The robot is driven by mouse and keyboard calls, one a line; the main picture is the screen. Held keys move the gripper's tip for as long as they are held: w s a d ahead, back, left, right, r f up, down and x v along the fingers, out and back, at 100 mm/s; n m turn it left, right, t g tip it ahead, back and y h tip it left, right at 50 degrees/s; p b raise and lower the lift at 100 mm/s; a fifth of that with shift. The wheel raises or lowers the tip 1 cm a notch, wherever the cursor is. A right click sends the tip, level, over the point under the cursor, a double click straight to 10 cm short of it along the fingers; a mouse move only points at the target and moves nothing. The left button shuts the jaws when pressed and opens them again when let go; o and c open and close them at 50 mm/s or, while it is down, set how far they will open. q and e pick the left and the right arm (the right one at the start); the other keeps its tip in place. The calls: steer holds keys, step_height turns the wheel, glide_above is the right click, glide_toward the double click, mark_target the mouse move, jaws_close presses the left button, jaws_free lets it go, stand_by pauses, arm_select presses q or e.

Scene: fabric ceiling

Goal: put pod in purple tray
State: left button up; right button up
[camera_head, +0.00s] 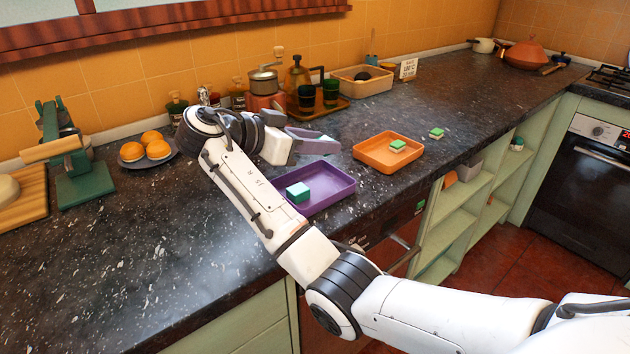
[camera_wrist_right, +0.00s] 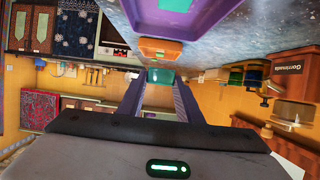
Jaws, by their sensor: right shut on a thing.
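The purple tray (camera_head: 338,187) lies on the dark counter, with a teal-green block (camera_head: 298,191) with pale sides inside its left end. My right gripper (camera_head: 330,142) is above the counter just behind this tray and is shut on a small green pod (camera_head: 325,139), mostly hidden by the fingers. In the right wrist view the pod (camera_wrist_right: 160,76) sits between the fingertips (camera_wrist_right: 160,84), with the purple tray (camera_wrist_right: 140,20) and its teal block (camera_wrist_right: 176,5) at the top. My left gripper is not in view.
An orange tray (camera_head: 370,158) with a green-topped block (camera_head: 398,146) stands right of the purple tray. Another green block (camera_head: 436,133) lies beyond it. Behind stand a wooden tray with dark cups (camera_head: 331,93) and a beige bin (camera_head: 372,83). A plate of oranges (camera_head: 158,150) is left.

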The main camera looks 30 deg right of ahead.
glide_above(318, 189)
step_height(318, 189, down, 4)
steer(key=shift+f, duration=0.2)
step_height(318, 189, down, 4)
steer(key=shift+d+r, duration=0.1)
steer(key=shift+r, duration=0.1)
steer(key=shift+f, duration=0.2)
steer(key=shift+f, duration=0.1)
steer(key=o, duration=0.6)
steer(key=shift+f, duration=0.1)
steer(key=o, duration=0.4)
